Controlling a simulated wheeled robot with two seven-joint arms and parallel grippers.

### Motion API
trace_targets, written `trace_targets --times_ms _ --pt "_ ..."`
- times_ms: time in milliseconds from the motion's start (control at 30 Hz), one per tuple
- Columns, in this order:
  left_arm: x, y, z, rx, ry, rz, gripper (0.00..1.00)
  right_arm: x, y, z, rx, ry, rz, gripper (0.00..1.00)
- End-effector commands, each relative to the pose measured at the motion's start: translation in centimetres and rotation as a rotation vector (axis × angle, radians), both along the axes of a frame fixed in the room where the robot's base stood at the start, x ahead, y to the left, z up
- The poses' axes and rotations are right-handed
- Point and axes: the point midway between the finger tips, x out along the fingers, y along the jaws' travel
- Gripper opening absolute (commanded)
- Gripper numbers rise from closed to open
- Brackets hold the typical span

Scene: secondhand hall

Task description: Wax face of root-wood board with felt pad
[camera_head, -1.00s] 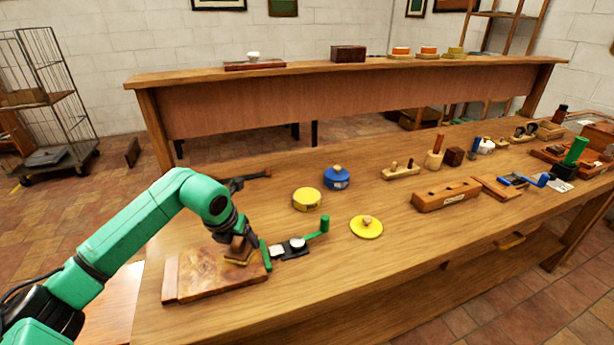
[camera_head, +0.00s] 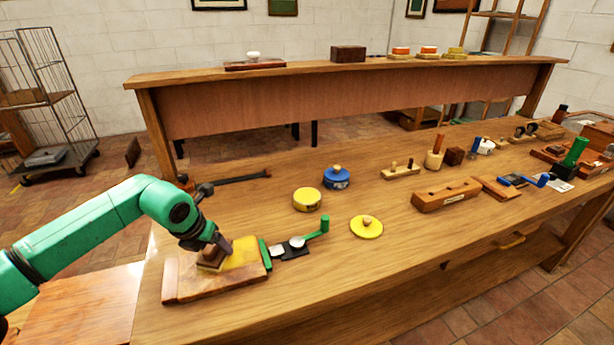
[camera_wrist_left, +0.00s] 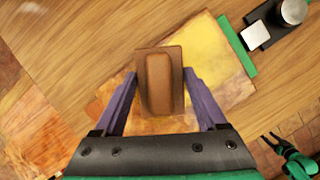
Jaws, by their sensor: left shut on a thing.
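The root-wood board (camera_head: 205,287) lies flat at the near left of the bench, with a yellow patch (camera_head: 243,252) over the right back part of its face. The rest of the face shows mottled brown. My left gripper (camera_head: 222,246) is shut on the brown wooden grip of the felt pad (camera_head: 211,260), which sits on the board left of the yellow patch. In the left wrist view the pad's grip (camera_wrist_left: 159,82) lies between the two purple fingers; the pad's underside is hidden. An open yellow tin (camera_head: 307,199) and a yellow knobbed lid (camera_head: 367,228) stand to the right. My right gripper is out of view.
A black clamp with a green handle (camera_head: 324,225) sits against the board's right edge. A blue tin (camera_head: 337,178) and a dark bar (camera_head: 240,179) lie behind. A long wooden block (camera_head: 446,195) and several tools occupy the right side. The bench front centre is clear.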

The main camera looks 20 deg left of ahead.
Motion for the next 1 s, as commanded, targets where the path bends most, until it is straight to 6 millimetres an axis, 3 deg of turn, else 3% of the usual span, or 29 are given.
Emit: trace_targets --times_ms 300,733,1000 --pt "-2.1 2.5 -0.2 0.009 0.010 -0.007 0.07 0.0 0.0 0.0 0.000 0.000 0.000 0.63" --pt "-2.3 3.0 0.0 0.003 0.002 -0.002 0.07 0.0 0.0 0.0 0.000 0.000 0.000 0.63" --pt "-3.9 5.2 0.0 0.003 0.002 -0.001 0.07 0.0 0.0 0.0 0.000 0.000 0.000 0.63"
